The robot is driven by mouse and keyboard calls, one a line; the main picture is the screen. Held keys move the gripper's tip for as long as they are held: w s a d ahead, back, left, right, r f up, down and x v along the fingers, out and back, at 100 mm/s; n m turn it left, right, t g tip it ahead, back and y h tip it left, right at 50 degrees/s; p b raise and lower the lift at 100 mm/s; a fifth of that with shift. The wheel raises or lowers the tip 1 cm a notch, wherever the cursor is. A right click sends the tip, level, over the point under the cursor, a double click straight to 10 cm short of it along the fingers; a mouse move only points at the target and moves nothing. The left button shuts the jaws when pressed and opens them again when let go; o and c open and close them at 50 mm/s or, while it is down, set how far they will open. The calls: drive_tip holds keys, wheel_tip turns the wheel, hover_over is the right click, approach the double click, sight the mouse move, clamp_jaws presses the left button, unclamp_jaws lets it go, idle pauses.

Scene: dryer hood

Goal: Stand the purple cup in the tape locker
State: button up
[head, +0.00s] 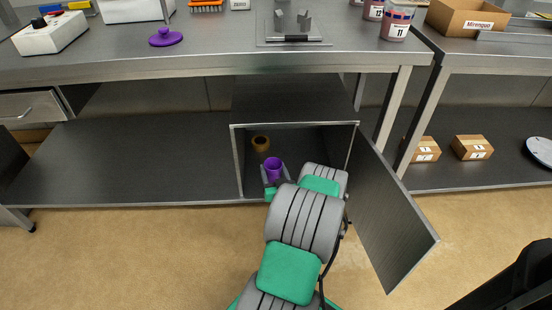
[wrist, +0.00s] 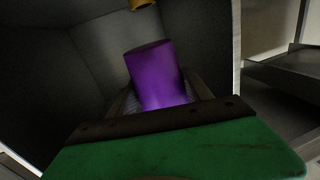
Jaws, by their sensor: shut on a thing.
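The purple cup (head: 273,167) is inside the mouth of the tape locker (head: 238,165), an open-fronted metal box on the shelf under the bench. My gripper (head: 273,180) is shut on the cup, with a finger at each side of it. In the wrist view the cup (wrist: 157,75) leans slightly to the left in the picture, between the fingers (wrist: 162,98). The gripper body hides the cup's lower end, so I cannot tell whether it touches the locker floor.
A brown-yellow roll or cup (head: 261,143) stands farther back in the locker, left of the purple cup. The locker door (head: 392,215) hangs open to the right. The benchtop (head: 200,62) is above. The shelf left of the locker (head: 140,160) is clear.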

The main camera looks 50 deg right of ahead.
drive_tip(key=w+d+f+b, duration=0.2)
drive_tip(key=w+d+f, duration=0.2)
drive_tip(key=w+d+f+b, duration=0.3)
drive_tip(key=w+d+f, duration=0.1)
drive_tip(key=d+f, duration=0.1)
drive_tip(key=shift+w+b, duration=0.2)
drive_tip(key=shift+b, duration=0.15)
drive_tip(key=f, duration=0.1)
drive_tip(key=f+b, duration=0.1)
drive_tip(key=f, duration=0.1)
drive_tip(key=shift+w+d+f+b, duration=0.25)
drive_tip(key=shift+d+f+b, duration=0.1)
drive_tip(key=shift+b, duration=0.05)
drive_tip(key=shift+r, duration=0.1)
drive_tip(key=shift+f, duration=0.3)
drive_tip(key=o, duration=1.5)
drive_tip(key=shift+r, duration=0.1)
drive_tip(key=shift+o, duration=0.2)
